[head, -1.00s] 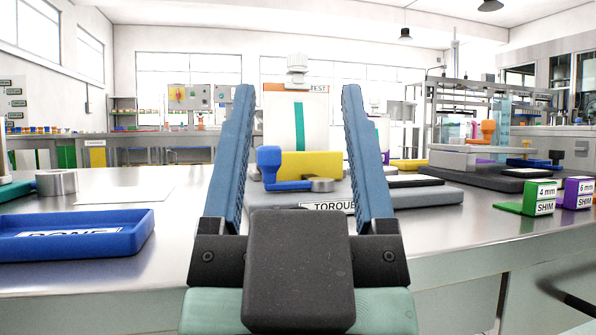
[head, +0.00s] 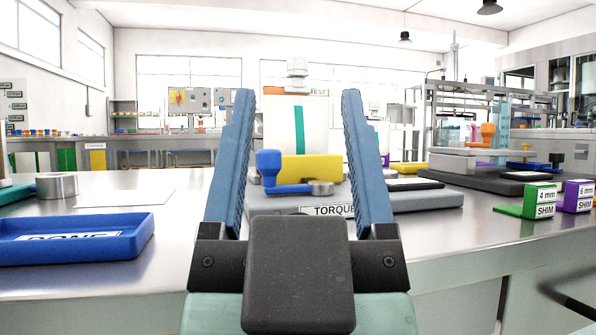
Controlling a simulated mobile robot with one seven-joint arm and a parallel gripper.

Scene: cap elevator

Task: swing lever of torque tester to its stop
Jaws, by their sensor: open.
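The torque tester stands on the bench ahead, with a grey base (head: 278,205) labelled "TORQUE" and a yellow block (head: 312,168) behind its lever. The blue lever (head: 290,188) lies level, with an upright blue knob (head: 269,164) at its left end and a round grey hub (head: 321,188) at its right end. My gripper (head: 297,95) is open and empty. Its two blue fingers frame the tester in the picture, nearer to the camera, and I see no contact with the lever. The right part of the base is partly hidden by the right finger.
A blue tray (head: 75,240) marked "DONE" lies at the left front. A grey metal ring (head: 57,186) and a white sheet (head: 125,190) are behind it. Green (head: 536,201) and purple (head: 576,195) shim holders stand at the right. Bare bench lies left of the tester.

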